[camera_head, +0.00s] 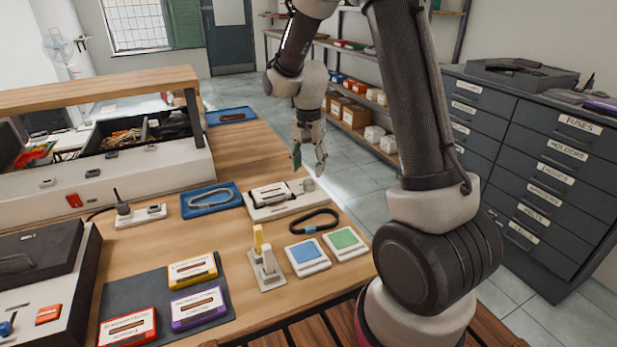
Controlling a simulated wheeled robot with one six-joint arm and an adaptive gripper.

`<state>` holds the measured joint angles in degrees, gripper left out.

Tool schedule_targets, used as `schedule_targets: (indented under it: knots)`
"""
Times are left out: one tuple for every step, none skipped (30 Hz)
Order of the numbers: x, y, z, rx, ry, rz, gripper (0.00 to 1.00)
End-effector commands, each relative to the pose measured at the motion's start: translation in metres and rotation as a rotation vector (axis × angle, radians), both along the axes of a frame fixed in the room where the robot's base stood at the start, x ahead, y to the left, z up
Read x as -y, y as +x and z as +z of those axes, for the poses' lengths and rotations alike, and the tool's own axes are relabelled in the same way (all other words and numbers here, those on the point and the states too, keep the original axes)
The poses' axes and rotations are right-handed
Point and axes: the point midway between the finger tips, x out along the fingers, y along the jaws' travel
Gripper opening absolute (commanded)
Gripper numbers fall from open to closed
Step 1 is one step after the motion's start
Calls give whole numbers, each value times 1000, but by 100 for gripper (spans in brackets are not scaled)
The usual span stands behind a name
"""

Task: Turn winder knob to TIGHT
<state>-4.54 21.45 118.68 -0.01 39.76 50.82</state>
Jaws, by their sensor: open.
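A white device (285,200) with a dark slot area stands near the right edge of the wooden bench. A small round grey knob (308,184) sits at its right end; I take this to be the winder knob. Its pointer and any TIGHT marking are too small to read. My gripper (309,166) points down just above and behind the knob in the picture, its fingers apart with nothing visible between them. A small gap seems to separate the fingertips from the knob, but I cannot tell the depth exactly.
A black belt loop (314,222) and blue (307,256) and green (344,241) pads lie in front of the device. A blue tray (210,201) is to its left. An upright holder (266,270) stands nearer. A drawer cabinet (540,165) is at right.

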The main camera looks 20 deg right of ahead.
Motion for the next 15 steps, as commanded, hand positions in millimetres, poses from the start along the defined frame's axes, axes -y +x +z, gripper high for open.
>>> schedule_targets:
  knots:
    - [0,1,13,5,1,0,53]
    - [0,1,20,4,1,0,53]
    - [0,1,28,5,1,0,53]
    - [0,1,34,4,1,0,53]
    - [0,1,40,4,1,0,53]
    - [0,0,46,2,1,0,53]
    - [0,0,51,3,0,0,53]
    - [0,0,54,2,1,0,53]
    - [0,0,59,1,0,0,53]
    - [0,0,61,1,0,0,53]
    - [0,0,63,1,1,0,53]
    - [0,0,65,0,0,0,53]
    - [0,0,66,0,0,0,53]
    - [0,0,67,-1,-1,0,53]
    - [0,0,68,-1,0,0,53]
